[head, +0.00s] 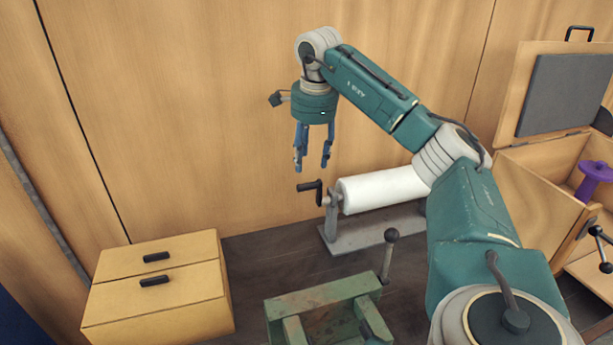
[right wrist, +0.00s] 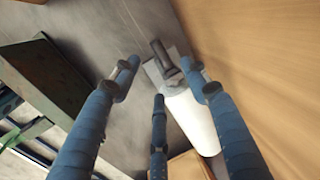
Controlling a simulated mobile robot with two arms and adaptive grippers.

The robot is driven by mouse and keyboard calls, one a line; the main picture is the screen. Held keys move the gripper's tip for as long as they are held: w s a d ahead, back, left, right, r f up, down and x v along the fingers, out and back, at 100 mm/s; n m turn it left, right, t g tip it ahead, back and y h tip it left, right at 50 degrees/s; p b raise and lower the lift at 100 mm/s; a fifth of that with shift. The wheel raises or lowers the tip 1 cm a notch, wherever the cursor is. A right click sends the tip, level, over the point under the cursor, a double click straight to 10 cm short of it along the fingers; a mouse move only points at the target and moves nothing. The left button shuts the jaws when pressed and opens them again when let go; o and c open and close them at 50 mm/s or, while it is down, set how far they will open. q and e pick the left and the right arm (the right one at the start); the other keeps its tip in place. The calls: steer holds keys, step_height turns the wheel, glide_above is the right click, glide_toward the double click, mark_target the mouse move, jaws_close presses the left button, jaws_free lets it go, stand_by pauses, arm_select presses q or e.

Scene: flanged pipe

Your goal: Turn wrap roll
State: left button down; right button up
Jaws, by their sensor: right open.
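A white wrap roll (head: 382,189) lies sideways on a grey stand (head: 372,236) in the head view. A black crank handle (head: 312,188) sticks out at its left end. My right gripper (head: 312,168) points down, open and empty, above the crank and apart from it. In the right wrist view the three blue fingers of my right gripper (right wrist: 160,85) are spread. The crank (right wrist: 162,62) and the white roll (right wrist: 195,120) show beyond them, partly behind a finger. The right end of the roll is hidden behind my right arm in the head view. My left gripper is not in view.
A green metal frame with a lever (head: 325,305) stands in front of the roll. A wooden drawer box (head: 158,285) is at the left. An open wooden chest (head: 545,185) with a purple spool (head: 596,178) is at the right. A wooden wall rises behind.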

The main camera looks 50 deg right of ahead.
mark_target(307, 186)
steer(key=f, duration=0.2)
steer(key=f+p, duration=0.1)
steer(key=f, duration=0.2)
steer(key=w+f+p, duration=0.1)
steer(key=f, duration=0.2)
steer(key=shift+w+d+f, duration=0.1)
steer(key=shift+d, duration=0.2)
steer(key=shift+f, duration=0.45)
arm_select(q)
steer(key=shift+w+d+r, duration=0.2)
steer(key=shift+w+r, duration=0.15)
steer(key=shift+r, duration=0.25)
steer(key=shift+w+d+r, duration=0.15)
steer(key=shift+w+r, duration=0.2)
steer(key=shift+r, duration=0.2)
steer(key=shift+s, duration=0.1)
arm_select(e)
jaws_close()
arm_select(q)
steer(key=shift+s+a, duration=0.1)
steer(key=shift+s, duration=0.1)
